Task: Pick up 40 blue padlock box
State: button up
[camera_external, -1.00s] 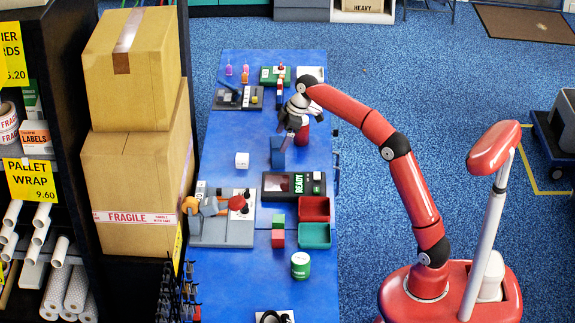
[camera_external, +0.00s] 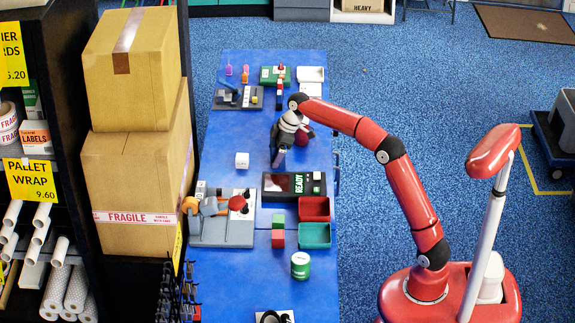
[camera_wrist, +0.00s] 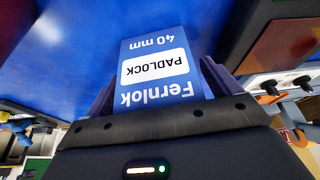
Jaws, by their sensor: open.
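The blue padlock box (camera_wrist: 158,68) fills the middle of the wrist view. Its label, upside down there, reads Fernlok, PADLOCK, 40 mm. My gripper (camera_wrist: 160,82) is open, with one dark finger on each side of the box; whether they touch it I cannot tell. In the external view my gripper (camera_external: 279,157) is low over the blue table (camera_external: 225,280) and hides most or all of the box.
A black device marked READY (camera_external: 293,186) lies just in front of my gripper. A red round item (camera_external: 303,136) stands close to its right. Red (camera_external: 314,208) and teal (camera_external: 315,235) trays lie nearer the camera.

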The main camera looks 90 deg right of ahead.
jog(key=c, duration=1.1)
jog(key=shift+c, duration=0.2)
jog(key=shift+r, duration=0.1)
notch_tip(320, 180, up, 10)
jog(key=shift+f+p, duration=0.1)
jog(key=shift+p, duration=0.75)
